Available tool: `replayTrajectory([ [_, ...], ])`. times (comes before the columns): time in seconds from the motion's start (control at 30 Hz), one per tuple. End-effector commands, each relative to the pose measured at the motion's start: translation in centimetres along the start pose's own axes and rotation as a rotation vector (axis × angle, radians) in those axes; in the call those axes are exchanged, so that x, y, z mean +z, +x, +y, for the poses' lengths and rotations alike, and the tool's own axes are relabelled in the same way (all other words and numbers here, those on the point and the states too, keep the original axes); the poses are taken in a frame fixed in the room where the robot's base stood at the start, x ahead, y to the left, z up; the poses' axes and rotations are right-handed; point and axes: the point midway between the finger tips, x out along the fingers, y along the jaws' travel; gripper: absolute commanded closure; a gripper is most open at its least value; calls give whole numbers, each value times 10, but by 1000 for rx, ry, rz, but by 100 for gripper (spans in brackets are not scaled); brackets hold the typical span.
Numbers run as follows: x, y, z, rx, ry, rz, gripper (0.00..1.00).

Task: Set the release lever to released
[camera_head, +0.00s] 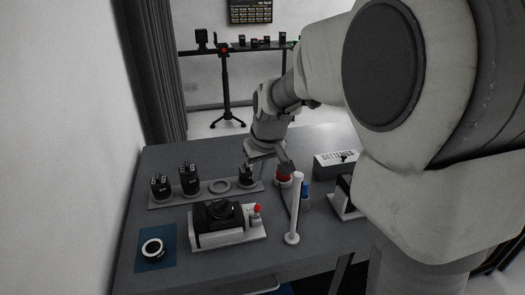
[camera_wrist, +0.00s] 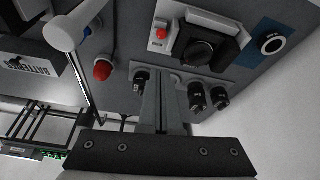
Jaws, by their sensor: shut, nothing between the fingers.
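A small red-tipped lever (camera_head: 256,210) stands at the right end of a pale base (camera_head: 230,236) that carries a black camera-like device (camera_head: 218,214). I take it to be the release lever; whether it is set or released I cannot tell. In the wrist view its red top (camera_wrist: 161,34) shows on a white plate beside the black device (camera_wrist: 198,48). My gripper (camera_head: 288,168) is shut and empty, behind and to the right of the lever, apart from it. Its fingers (camera_wrist: 164,80) also show in the wrist view, pointing toward the bench.
A tall white post (camera_head: 297,205) stands right of the base. A red knob (camera_head: 284,176) and a blue one (camera_head: 304,188) are close to my gripper. A lens rail (camera_head: 168,200) lies behind the base. A batteries box (camera_head: 330,168) stands at right. The front-left bench is clear beyond a blue mat (camera_head: 150,262).

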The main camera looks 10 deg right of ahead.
Motion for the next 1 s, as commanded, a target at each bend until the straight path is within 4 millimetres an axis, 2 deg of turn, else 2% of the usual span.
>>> replayTrajectory([
  [0.03,-2,-16,0,1,1,7,100],
  [0.2,-2,-52,1,1,0,5,100],
  [0.4,-1,-77,0,1,0,2,100],
  [0.57,0,-84,0,0,0,0,100],
  [0.87,0,-84,0,0,0,0,100],
  [1.0,9,-94,-2,1,9,9,100],
])
